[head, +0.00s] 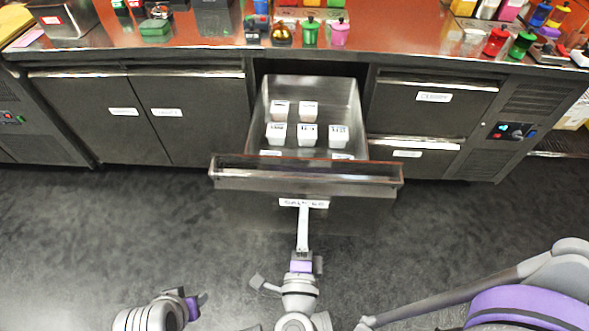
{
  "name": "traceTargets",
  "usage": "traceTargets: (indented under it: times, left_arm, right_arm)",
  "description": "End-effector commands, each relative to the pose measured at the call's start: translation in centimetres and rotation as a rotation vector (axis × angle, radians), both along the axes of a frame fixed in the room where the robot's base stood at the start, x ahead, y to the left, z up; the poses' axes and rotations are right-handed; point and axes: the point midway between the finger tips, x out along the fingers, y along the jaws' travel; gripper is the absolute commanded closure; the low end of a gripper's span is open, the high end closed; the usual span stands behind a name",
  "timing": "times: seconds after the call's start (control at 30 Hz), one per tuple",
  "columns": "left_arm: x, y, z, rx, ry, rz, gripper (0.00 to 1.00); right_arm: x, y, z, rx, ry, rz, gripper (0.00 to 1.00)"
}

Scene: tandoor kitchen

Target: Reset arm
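My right gripper (302,225) is at the lower middle, with its pale narrow end reaching up to the front of a pulled-out drawer (310,180), just below the drawer's label. It is seen edge-on, so I cannot tell whether its fingers are apart or whether it touches the drawer. My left arm's end (160,314) shows at the bottom left, cut off by the picture edge, over the floor and away from the counter. Its fingers do not show clearly. The drawer holds several white tubs (307,133).
The counter (215,60) has closed doors (125,125) at left and closed drawers (430,100) at right. Coloured shakers (310,32) and other containers stand on top. The open drawer juts out over the dark floor (90,230), which is clear at left.

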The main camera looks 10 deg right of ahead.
Motion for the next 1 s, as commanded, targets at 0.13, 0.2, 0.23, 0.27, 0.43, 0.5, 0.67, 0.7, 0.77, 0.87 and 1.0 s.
traceTargets:
  times: [0.13,0.2,0.23,0.27,0.43,0.5,0.67,0.7,0.77,0.87,1.0]
  left_arm:
    - [0.0,0.0,0.0,0.0,0.0,0.0,0.5]
    - [0.0,0.0,0.0,0.0,0.0,0.0,0.5]
    - [0.0,0.0,0.0,0.0,0.0,0.0,0.5]
    - [0.0,0.0,0.0,0.0,0.0,0.0,0.5]
    - [0.0,0.0,0.0,0.0,0.0,0.0,0.5]
    - [0.0,0.0,0.0,0.0,0.0,0.0,0.5]
    - [0.0,0.0,0.0,0.0,0.0,0.0,0.5]
    - [0.0,0.0,0.0,0.0,0.0,0.0,0.5]
    - [0.0,0.0,0.0,0.0,0.0,0.0,0.5]
    - [0.0,0.0,0.0,0.0,0.0,0.0,0.5]
    - [0.0,0.0,0.0,0.0,0.0,0.0,0.5]
  right_arm:
    - [0.0,0.0,0.0,0.0,0.0,0.0,0.68]
    - [0.1,0.1,0.1,-0.005,-0.002,0.005,0.68]
    - [0.2,0.1,0.2,-0.013,-0.004,0.013,0.68]
    - [0.5,0.3,0.5,-0.024,-0.008,0.025,0.68]
    - [2.7,2.6,2.8,-0.206,-0.028,0.207,0.68]
    - [3.6,4.0,3.5,-0.336,-0.016,0.321,0.68]
    - [4.1,5.8,2.1,-0.664,0.111,0.579,0.68]
    - [3.9,5.7,1.1,-0.744,0.164,0.64,0.68]
    - [3.2,5.1,-0.5,-0.858,0.259,0.727,0.68]
    - [1.3,2.9,-3.4,-1.017,0.446,0.854,0.68]
    - [-2.4,-1.4,-6.5,-1.164,0.717,0.986,0.68]
